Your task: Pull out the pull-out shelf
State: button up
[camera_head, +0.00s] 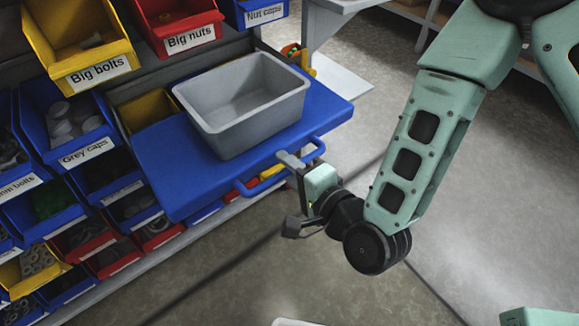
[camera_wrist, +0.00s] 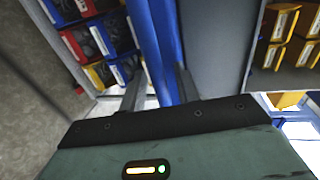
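The pull-out shelf (camera_head: 166,172) is a blue slab that juts out from the bin rack and carries a grey tub (camera_head: 243,132). A blue bar handle (camera_head: 314,152) runs along its front edge. My gripper (camera_head: 293,160) is at the right part of this handle. In the wrist view, the two fingers (camera_wrist: 160,88) stand apart, with the blue handle (camera_wrist: 146,45) passing between them and the shelf's blue edge (camera_wrist: 167,40) beside it. I cannot tell whether the fingers touch the handle. The fingertips are partly hidden in the head view.
Bins fill the rack at left, including a yellow Big bolts bin (camera_head: 80,45), a red Big nuts bin (camera_head: 180,30) and a blue Grey caps bin (camera_head: 85,150). More bins sit under the shelf. The grey floor (camera_head: 290,270) in front is mostly clear.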

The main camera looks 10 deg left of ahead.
jog(key=p+v, duration=0.6)
jog(key=v, duration=0.1)
jog(key=shift+s+d, duration=0.15)
jog(key=shift+s, duration=0.05)
jog(key=shift+r, duration=0.1)
dwell(0.5)
